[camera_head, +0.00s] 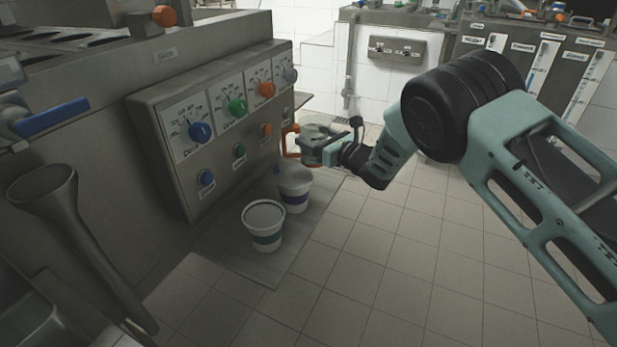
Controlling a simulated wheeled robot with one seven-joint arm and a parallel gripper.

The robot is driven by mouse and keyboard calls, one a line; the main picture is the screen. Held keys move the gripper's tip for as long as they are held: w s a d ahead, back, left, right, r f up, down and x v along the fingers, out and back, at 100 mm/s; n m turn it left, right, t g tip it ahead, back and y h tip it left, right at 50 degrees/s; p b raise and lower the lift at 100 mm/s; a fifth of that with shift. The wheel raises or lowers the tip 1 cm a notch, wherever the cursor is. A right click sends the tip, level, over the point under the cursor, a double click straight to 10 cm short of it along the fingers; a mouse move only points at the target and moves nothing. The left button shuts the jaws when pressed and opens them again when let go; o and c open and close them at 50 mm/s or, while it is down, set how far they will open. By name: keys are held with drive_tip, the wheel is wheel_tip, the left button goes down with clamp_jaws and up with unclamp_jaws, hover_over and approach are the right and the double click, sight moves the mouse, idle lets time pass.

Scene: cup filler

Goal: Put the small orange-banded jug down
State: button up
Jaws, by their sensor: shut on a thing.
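My gripper (318,149) is at the end of the teal arm, in front of the right end of the control panel, and is shut. A bright orange part (289,141) shows at the gripper's left side. It looks like part of the small orange-banded jug, but the jug's body is mostly hidden by the gripper. The gripper is above a white jug with a purple band (294,191). A white jug with a teal band (264,227) stands upright in front of it, to the left. I cannot tell the exact gap below the gripper.
Both white jugs stand on a grey plate (226,247) beside the machine. The panel (215,120) with coloured knobs is close to the gripper's left. A grey funnel-shaped vessel (70,215) is at the far left. Tiled floor (400,260) lies open to the right.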

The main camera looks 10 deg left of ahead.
wheel_tip(320, 180, down, 7)
drive_tip(key=shift+r+b, duration=0.1)
drive_tip(key=shift+b, duration=0.65)
drive_tip(key=o, duration=1)
